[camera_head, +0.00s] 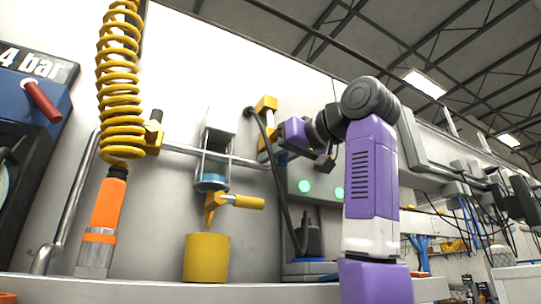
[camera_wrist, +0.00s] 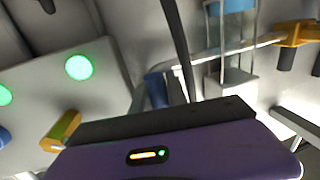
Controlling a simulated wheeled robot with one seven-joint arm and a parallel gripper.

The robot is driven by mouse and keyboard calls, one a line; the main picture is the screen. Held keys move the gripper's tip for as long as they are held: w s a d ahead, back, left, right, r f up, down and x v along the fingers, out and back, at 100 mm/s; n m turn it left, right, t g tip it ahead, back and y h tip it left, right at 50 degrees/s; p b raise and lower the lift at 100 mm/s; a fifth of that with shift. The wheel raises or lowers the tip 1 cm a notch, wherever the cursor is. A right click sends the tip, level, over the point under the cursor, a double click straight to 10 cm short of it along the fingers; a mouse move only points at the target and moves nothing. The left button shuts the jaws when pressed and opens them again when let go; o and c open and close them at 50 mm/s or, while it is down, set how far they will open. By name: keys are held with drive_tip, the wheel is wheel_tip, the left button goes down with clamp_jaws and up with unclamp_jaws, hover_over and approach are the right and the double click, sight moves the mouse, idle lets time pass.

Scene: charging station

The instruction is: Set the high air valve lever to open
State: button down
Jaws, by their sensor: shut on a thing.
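The yellow high air valve (camera_head: 266,104) is on the grey wall panel at the end of the air pipe, right of the clear filter in the head view. My gripper (camera_head: 283,136), purple with a dark wrist, reaches left to the valve and is shut on its lever. The grip itself is mostly hidden by the purple hand, so the lever's exact angle cannot be told. In the wrist view the hand covers the lower part, and a yellow piece (camera_wrist: 62,130) and a blue piece (camera_wrist: 157,90) show beyond it. The fingertips are hidden there.
A filter (camera_head: 213,160) with a yellow handle (camera_head: 243,202) hangs left of the valve. A yellow coiled hose (camera_head: 119,90) hangs further left. A black cable (camera_head: 278,180) drops below the valve. Two green lights (camera_head: 304,186) glow on the panel. A yellow cup (camera_head: 206,257) stands on the ledge.

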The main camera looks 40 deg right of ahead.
idle(0.4)
drive_tip(key=c, duration=1.3)
unclamp_jaws()
drive_tip(key=shift+s, duration=0.1)
drive_tip(key=s+b, duration=0.2)
drive_tip(key=s, duration=0.5)
drive_tip(key=shift+s+a+b, duration=0.25)
drive_tip(key=shift+s+b, duration=0.1)
drive_tip(key=shift+b, duration=0.05)
